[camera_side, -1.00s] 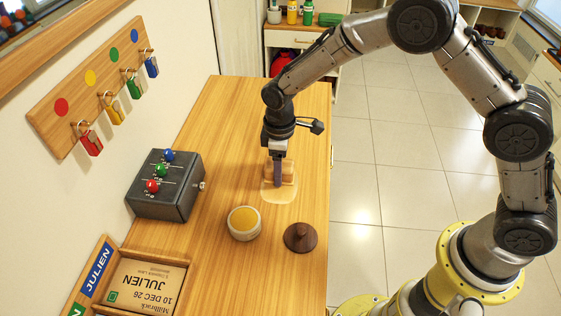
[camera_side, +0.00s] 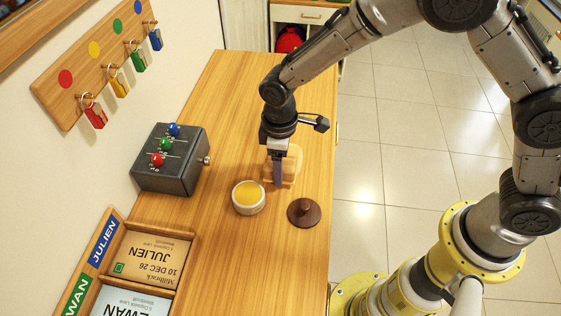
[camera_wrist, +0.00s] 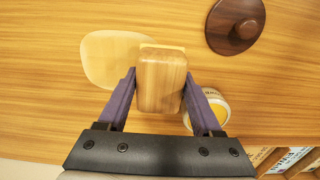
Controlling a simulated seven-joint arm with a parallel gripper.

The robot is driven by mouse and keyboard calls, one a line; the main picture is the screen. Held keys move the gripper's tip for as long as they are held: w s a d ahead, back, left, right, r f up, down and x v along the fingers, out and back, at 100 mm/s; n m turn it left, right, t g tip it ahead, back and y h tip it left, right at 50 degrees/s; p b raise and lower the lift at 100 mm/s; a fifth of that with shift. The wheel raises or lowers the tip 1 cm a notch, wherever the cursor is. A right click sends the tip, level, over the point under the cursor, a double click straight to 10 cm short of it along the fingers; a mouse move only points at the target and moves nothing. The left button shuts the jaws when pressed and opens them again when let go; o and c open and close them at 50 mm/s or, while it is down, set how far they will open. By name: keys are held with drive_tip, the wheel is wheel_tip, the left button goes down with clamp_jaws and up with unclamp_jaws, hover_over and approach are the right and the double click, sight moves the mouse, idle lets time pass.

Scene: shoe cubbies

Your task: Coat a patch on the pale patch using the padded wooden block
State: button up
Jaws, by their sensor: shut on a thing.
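The padded wooden block (camera_wrist: 160,80) is between the fingers of my gripper (camera_wrist: 161,90), which is shut on it. A thin yellowish edge of the pad (camera_wrist: 162,46) shows past the wood; its underside is hidden. In the side view the block (camera_side: 284,165) is in front of the pale patch and hides much of it. In the wrist view the pale patch (camera_wrist: 108,58) lies left of the block, which overlaps its right edge. I cannot tell if the pad touches it. A round pot (camera_side: 248,199) with yellow-orange contents stands nearby, partly behind a finger in the wrist view.
A dark brown knobbed lid (camera_side: 304,212) lies right of the pot. A dark box with coloured knobs (camera_side: 170,160) stands to the left. Name-labelled trays (camera_side: 135,268) are at the front left, and hanging padlocks (camera_side: 95,112) are on the wall. The wooden bench is otherwise clear.

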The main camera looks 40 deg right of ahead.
drive_tip(key=shift+r, duration=3.4)
